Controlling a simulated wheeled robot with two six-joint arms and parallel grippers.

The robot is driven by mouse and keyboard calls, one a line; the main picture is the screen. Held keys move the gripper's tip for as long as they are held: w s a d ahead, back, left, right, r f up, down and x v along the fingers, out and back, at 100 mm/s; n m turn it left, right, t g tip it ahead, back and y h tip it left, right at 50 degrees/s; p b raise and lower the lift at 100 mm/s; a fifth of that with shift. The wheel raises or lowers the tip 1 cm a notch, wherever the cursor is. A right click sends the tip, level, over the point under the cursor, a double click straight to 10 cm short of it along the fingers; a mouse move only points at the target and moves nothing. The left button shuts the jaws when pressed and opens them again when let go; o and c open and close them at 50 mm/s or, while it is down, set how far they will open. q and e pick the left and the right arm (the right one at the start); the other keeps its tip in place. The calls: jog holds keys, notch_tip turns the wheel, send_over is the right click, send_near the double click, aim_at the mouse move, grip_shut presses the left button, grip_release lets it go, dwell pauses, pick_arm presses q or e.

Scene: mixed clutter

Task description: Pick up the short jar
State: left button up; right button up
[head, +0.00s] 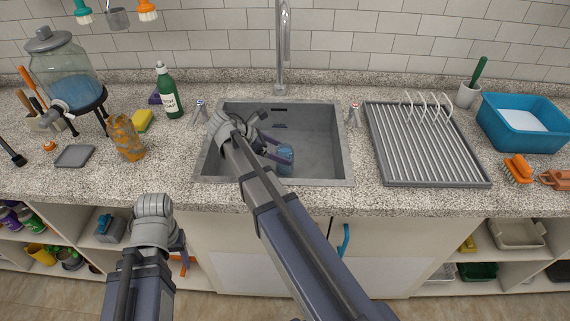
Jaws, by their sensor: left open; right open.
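A short blue, see-through jar (285,158) stands in the grey sink (344,150), near the middle of its floor. My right gripper (274,149) reaches into the sink, open, with its fingers just left of the jar. I cannot tell whether a finger touches it. My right forearm covers part of the sink's left and front. My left gripper (180,252) hangs low in front of the cabinet, away from the sink. Its fingers are small and partly hidden behind its wrist.
A tap (283,50) rises behind the sink. A drying rack (425,145) and blue basin (525,122) stand on the right. Open shelves lie below the counter.

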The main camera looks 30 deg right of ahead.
aim_at(291, 157)
jog(key=shift+s+d+f, duration=0.1)
jog(key=shift+d+f, duration=0.25)
jog(key=shift+f, duration=0.15)
jog(key=shift+r, duration=0.1)
jog(key=b+x, duration=0.4)
jog(key=x, duration=0.1)
jog(key=shift+a+f, duration=0.2)
jog(key=shift+f, duration=0.05)
jog(key=shift+d, duration=0.15)
jog(key=shift+r, duration=0.1)
grip_shut()
